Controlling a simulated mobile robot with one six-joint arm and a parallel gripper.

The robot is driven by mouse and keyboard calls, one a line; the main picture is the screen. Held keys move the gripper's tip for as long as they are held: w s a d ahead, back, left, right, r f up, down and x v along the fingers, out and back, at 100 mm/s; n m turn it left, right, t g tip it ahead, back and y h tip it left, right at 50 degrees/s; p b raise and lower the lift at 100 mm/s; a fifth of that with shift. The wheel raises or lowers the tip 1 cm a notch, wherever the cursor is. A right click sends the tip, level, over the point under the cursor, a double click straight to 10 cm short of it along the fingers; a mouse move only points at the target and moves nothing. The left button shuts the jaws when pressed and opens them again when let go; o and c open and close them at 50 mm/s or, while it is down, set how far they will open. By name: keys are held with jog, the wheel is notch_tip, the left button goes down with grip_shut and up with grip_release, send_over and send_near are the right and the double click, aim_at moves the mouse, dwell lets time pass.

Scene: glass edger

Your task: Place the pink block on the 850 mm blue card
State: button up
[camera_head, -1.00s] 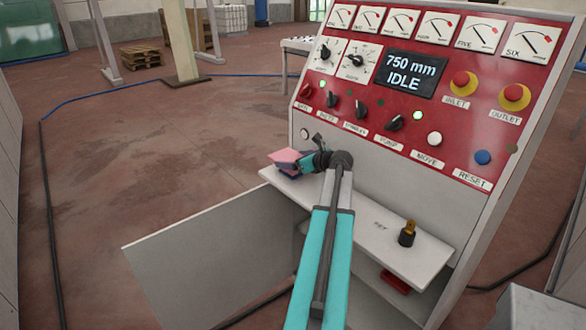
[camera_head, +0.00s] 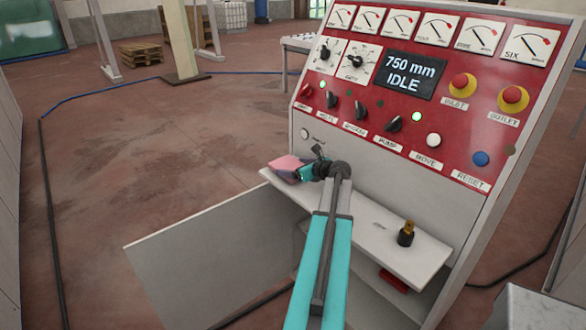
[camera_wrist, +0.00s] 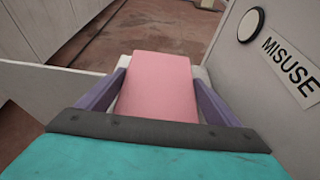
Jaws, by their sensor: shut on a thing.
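The pink block (camera_wrist: 158,85) is between the two purple fingers of my gripper (camera_wrist: 158,97) in the wrist view, and the gripper is shut on it. In the head view the pink block (camera_head: 286,166) is held at the left end of the white shelf (camera_head: 370,238), near the machine's front. Whether it touches the shelf I cannot tell. The display (camera_head: 408,76) reads 750 mm and IDLE. I see no blue card in either view; the shelf's left end is partly hidden by the block and my arm.
The red control panel (camera_head: 375,110) with dials, knobs and buttons rises behind the shelf. A black and brass fitting (camera_head: 406,234) stands on the shelf's right part. An open white door panel (camera_head: 205,262) lies below left. A MISUSE label (camera_wrist: 287,68) is close at right.

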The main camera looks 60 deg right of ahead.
jog(key=shift+f, duration=0.15)
jog(key=o, duration=1.1)
jog(key=shift+r, duration=0.2)
jog(key=b+v, duration=0.2)
jog(key=v, duration=0.8)
jog(key=shift+s+a+r+b, duration=0.1)
jog(key=shift+s+a+b, duration=0.1)
jog(key=shift+b, duration=0.15)
jog(key=shift+v, duration=0.75)
